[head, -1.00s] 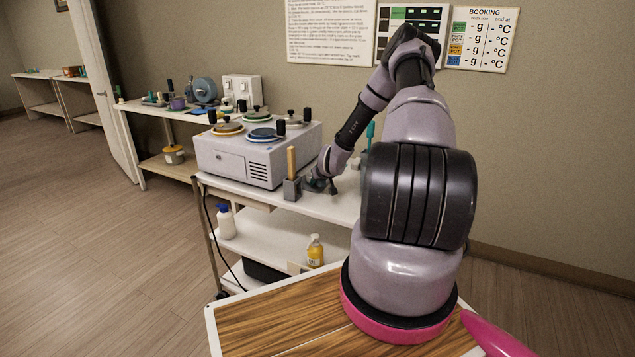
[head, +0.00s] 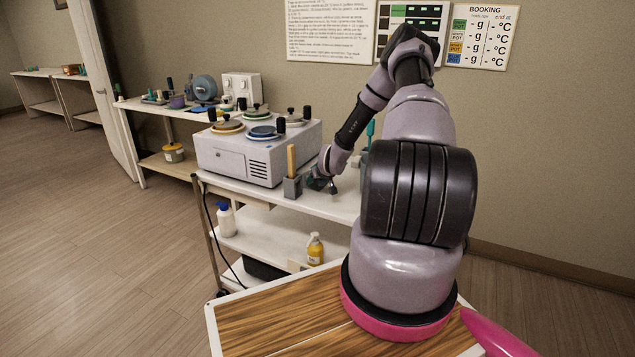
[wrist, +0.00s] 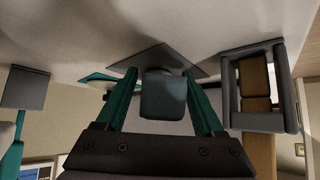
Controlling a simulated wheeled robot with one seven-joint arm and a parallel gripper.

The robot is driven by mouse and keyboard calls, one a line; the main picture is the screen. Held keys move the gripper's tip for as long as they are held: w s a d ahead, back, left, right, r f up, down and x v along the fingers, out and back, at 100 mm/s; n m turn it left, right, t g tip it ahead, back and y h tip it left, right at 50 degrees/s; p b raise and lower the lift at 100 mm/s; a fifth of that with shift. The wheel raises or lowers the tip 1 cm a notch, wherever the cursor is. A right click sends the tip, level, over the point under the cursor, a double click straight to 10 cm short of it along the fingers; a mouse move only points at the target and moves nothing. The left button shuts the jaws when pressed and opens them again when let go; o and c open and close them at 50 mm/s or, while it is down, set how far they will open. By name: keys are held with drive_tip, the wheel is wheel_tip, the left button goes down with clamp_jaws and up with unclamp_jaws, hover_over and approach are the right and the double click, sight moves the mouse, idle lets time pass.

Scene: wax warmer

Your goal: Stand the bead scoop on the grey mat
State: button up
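My gripper (wrist: 164,90) is open, its teal fingers on either side of a dark grey-green block, which looks like the bead scoop's handle (wrist: 164,97). Narrow gaps show between block and fingers. The rest of the scoop is hidden behind the block. The grey mat (wrist: 150,56) is a dark diamond on the white top just beyond it; whether the scoop's base rests fully on it cannot be told. In the head view my gripper (head: 318,182) is low over the cart top, and the scoop and mat cannot be made out clearly.
The wax warmer (head: 259,155) is to the left. A teal-handled tool (head: 370,131) stands behind, to the right.

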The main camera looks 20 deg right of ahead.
drive_tip(key=shift+s, duration=0.1)
idle(0.4)
drive_tip(key=shift+v, duration=3.95)
drive_tip(key=v, duration=1)
drive_tip(key=shift+s+r, duration=0.3)
drive_tip(key=shift+a, duration=0.15)
drive_tip(key=s+a+r, duration=0.3)
drive_tip(key=r, duration=0.5)
drive_tip(key=s+a+r+g, duration=0.1)
drive_tip(key=s+a+r, duration=0.25)
drive_tip(key=r, duration=0.35)
drive_tip(key=s+a+r, duration=0.2)
drive_tip(key=a+r, duration=0.2)
drive_tip(key=r, duration=0.4)
drive_tip(key=s+a+r+m+y, duration=0.1)
drive_tip(key=s+a+r, duration=0.2)
drive_tip(key=s, duration=0.3)
drive_tip(key=s+a+r+m+y, duration=0.1)
drive_tip(key=s+a+r, duration=0.1)
drive_tip(key=s+r, duration=0.3)
drive_tip(key=s+a+r+g+y, duration=0.1)
drive_tip(key=s+a+r, duration=0.2)
drive_tip(key=s, duration=0.6)
drive_tip(key=shift+a+r+m, duration=0.35)
drive_tip(key=shift+r+m, duration=0.05)
drive_tip(key=shift+r, duration=0.3)
